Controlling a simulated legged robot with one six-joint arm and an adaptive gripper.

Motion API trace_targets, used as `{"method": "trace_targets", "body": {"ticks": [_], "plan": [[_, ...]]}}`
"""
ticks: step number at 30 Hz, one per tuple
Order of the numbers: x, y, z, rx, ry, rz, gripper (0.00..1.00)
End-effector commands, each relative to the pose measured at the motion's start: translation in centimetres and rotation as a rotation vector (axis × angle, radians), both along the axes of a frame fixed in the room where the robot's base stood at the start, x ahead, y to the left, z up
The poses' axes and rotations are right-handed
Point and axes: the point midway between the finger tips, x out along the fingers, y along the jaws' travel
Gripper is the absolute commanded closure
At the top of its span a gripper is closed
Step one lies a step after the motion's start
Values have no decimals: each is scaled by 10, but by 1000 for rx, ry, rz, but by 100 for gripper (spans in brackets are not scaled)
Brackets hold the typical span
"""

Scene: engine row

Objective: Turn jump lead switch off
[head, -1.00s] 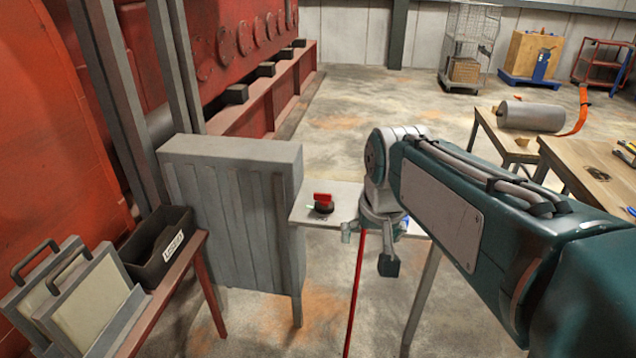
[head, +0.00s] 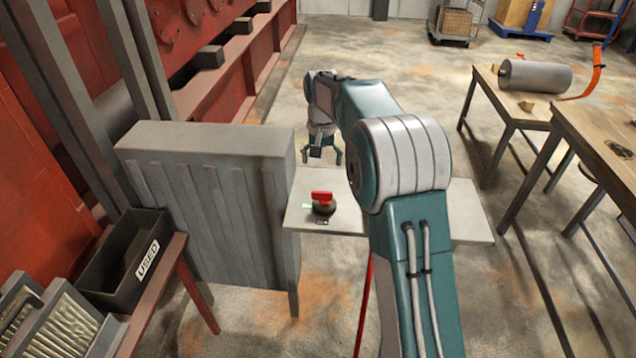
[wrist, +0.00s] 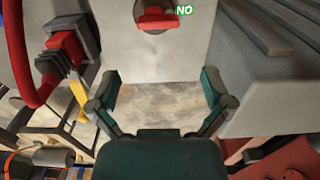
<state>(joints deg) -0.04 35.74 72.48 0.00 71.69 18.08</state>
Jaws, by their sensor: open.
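The jump lead switch (head: 322,203) has a red handle on a round dark base and stands on a pale grey shelf (head: 440,222). In the wrist view the switch (wrist: 155,17) is at the top edge, partly cut off. Its red handle lies roughly crosswise there, one end toward a green label (wrist: 184,10) that reads ON upside down. My gripper (head: 323,154) is behind the switch in the head view, above and apart from it. In the wrist view my gripper (wrist: 161,85) has its fingers wide apart, with nothing between them.
A grey ribbed cabinet (head: 205,195) stands left of the shelf. In the wrist view a red clamp (wrist: 65,52) with a thick red cable is at left. A black bin (head: 120,265) marked USED is at front left. Wooden tables (head: 590,130) stand at right.

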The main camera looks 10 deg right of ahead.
Motion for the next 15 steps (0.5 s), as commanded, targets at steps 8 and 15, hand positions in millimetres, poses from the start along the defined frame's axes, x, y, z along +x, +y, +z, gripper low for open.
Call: {"method": "trace_targets", "body": {"ticks": [8,15], "plan": [[0,0,-39,0,6,0,0],[-1,0,-83,0,5,0,0]]}}
